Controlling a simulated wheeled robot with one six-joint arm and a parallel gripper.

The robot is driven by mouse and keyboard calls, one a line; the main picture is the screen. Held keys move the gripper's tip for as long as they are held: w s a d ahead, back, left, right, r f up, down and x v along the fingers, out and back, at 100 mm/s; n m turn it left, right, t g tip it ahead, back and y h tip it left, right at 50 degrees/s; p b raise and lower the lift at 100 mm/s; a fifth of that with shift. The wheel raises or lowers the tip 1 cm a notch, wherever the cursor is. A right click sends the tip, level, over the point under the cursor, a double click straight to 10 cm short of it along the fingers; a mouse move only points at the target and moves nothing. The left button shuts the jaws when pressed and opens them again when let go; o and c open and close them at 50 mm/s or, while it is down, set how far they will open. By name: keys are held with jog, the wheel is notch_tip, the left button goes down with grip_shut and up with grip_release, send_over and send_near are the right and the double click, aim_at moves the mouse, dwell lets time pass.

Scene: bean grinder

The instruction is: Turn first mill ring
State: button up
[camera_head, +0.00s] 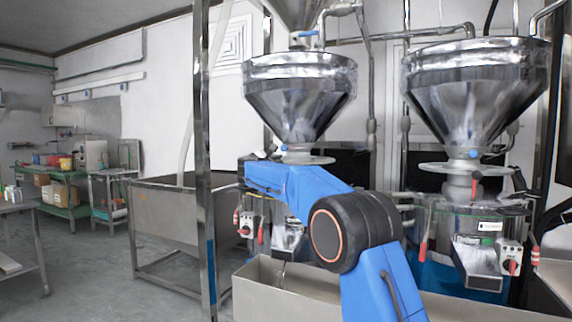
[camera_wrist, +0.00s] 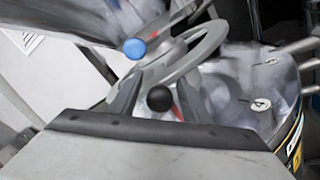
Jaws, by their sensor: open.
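The first mill's ring is a flat grey disc (camera_head: 303,160) below the left steel hopper (camera_head: 300,95) in the head view. In the wrist view the ring (camera_wrist: 212,38) shows large and tilted, with spokes and openings. My gripper (camera_wrist: 157,88) is open, its two dark fingers pointing toward the ring. A black ball knob (camera_wrist: 159,98) shows between the fingers, with a red part beside it. A blue ball knob (camera_wrist: 134,48) is just beyond the left finger. I cannot tell whether the fingers touch anything. In the head view my blue arm covers part of the left mill.
A second mill with its own hopper (camera_head: 475,85) and ring (camera_head: 447,168) stands at the right. A steel trough (camera_head: 330,292) runs below the mills. A steel post (camera_head: 204,150) and a large steel bin (camera_head: 165,215) are left of my arm. Open floor lies at the left.

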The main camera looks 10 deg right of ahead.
aim_at(305, 162)
jog(key=shift+x, duration=1.55)
grip_shut()
jog(key=shift+s+d+n+t+y, duration=0.3)
jog(key=shift+s+d+n+y, duration=0.1)
jog(key=shift+d+y, duration=0.15)
jog(key=shift+s+d+n+t+y, duration=0.3)
jog(key=shift+d+n+y, duration=0.1)
jog(key=shift+d+y, duration=0.15)
jog(key=shift+s+d, duration=0.2)
jog(key=shift+d, duration=0.35)
jog(key=shift+s+d, duration=0.2)
jog(key=shift+d, duration=0.35)
jog(key=shift+s+d+r, duration=0.1)
jog(key=shift+s+d, duration=0.05)
jog(key=shift+d, duration=0.5)
jog(key=shift+s+d, duration=0.15)
jog(key=shift+d, duration=0.65)
